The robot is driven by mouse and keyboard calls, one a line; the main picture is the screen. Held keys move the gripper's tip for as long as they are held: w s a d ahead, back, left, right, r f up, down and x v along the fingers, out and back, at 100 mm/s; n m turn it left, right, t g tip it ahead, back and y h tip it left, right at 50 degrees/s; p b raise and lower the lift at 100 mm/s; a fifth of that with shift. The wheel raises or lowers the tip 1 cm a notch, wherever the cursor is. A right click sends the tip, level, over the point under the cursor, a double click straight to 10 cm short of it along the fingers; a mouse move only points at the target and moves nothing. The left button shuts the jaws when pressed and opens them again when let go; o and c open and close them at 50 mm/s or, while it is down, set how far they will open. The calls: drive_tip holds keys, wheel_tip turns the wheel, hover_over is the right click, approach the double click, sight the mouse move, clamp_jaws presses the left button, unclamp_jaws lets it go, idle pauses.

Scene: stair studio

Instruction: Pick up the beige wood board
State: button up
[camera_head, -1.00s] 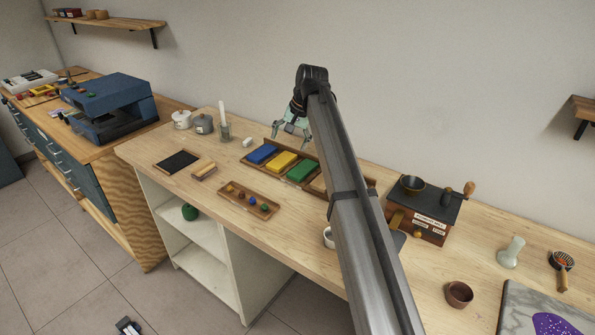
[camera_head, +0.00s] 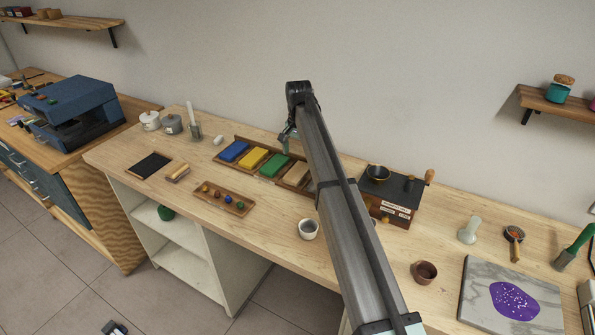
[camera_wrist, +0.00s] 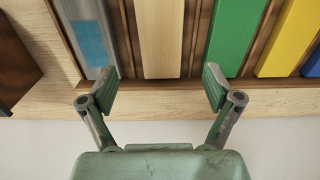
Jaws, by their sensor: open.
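The beige wood board (camera_wrist: 161,38) lies in a slot of a wooden rack, between a grey board with a blue patch and a green board in the wrist view. In the head view the beige board (camera_head: 296,173) shows right of the green one, just left of my arm. My gripper (camera_wrist: 158,82) is open and empty, its fingers spread to either side of the beige board's near end. The fingers appear apart from the board. In the head view my gripper (camera_head: 287,134) is partly hidden behind my arm, above the back of the rack.
The rack (camera_head: 222,164) also holds blue (camera_head: 233,151), yellow (camera_head: 253,160) and green (camera_head: 274,165) boards. A dark-topped mill box (camera_head: 393,196) stands right of my arm. A white cup (camera_head: 308,229) and a tray of small balls (camera_head: 224,199) stand in front.

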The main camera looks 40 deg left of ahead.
sight(298, 171)
drive_tip(key=shift+s+f+p, duration=0.2)
drive_tip(key=shift+f+p, duration=1.05)
drive_tip(key=shift+f, duration=2.05)
drive_tip(key=c, duration=1.3)
